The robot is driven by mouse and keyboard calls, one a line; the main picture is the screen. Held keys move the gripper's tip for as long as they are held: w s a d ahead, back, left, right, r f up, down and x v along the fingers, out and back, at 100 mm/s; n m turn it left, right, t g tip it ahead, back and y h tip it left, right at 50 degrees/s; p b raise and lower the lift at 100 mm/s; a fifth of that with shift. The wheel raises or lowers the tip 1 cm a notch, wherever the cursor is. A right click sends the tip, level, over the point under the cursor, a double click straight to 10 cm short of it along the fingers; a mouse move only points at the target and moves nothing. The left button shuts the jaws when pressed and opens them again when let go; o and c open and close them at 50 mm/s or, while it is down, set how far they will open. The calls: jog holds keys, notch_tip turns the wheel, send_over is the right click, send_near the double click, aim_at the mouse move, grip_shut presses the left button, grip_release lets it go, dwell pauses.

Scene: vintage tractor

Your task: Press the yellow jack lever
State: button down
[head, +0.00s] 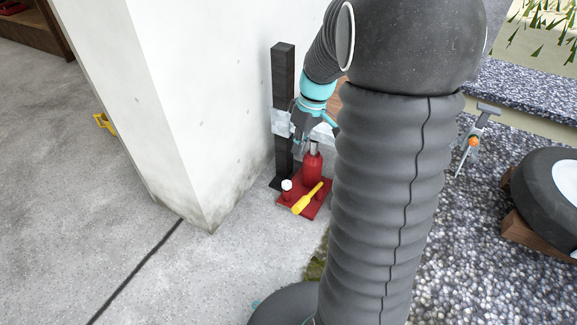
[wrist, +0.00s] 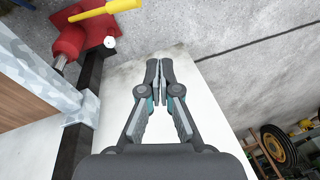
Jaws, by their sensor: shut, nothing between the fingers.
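The yellow jack lever (head: 307,198) slopes across the red base of the jack on the concrete floor. The jack's red cylinder (head: 312,168) stands upright behind it, with a small white-topped post (head: 286,187) to the left. My gripper (head: 297,148) hangs above the jack, fingers pointing down, apart from the lever. In the wrist view the gripper (wrist: 159,62) is shut and empty. There the lever (wrist: 105,10) shows at the upper left, off to the left of the fingertips, and the red cylinder (wrist: 68,42) lies below it. My arm covers the area right of the jack.
A white wall pillar (head: 180,90) stands left of the jack. A dark upright post (head: 284,100) stands close behind it. A wheel (head: 550,190) on wood is at right, near a grey-orange tool (head: 472,142). Floor in front of the jack is clear.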

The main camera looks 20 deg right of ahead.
jog(key=n+g+y+p, duration=0.1)
jog(key=p, duration=0.1)
send_over(300, 203)
jog(key=w+d, duration=0.1)
jog(key=d, duration=0.2)
notch_tip(300, 203, down, 6)
jog(key=d+f+n+y+p, duration=0.1)
jog(key=d+f+y, duration=0.1)
jog(key=d+f, duration=0.3)
notch_tip(300, 203, down, 3)
jog(key=shift+w, duration=0.4)
jog(key=shift+a, duration=0.1)
jog(key=x, duration=1.4)
jog(key=shift+s, duration=0.3)
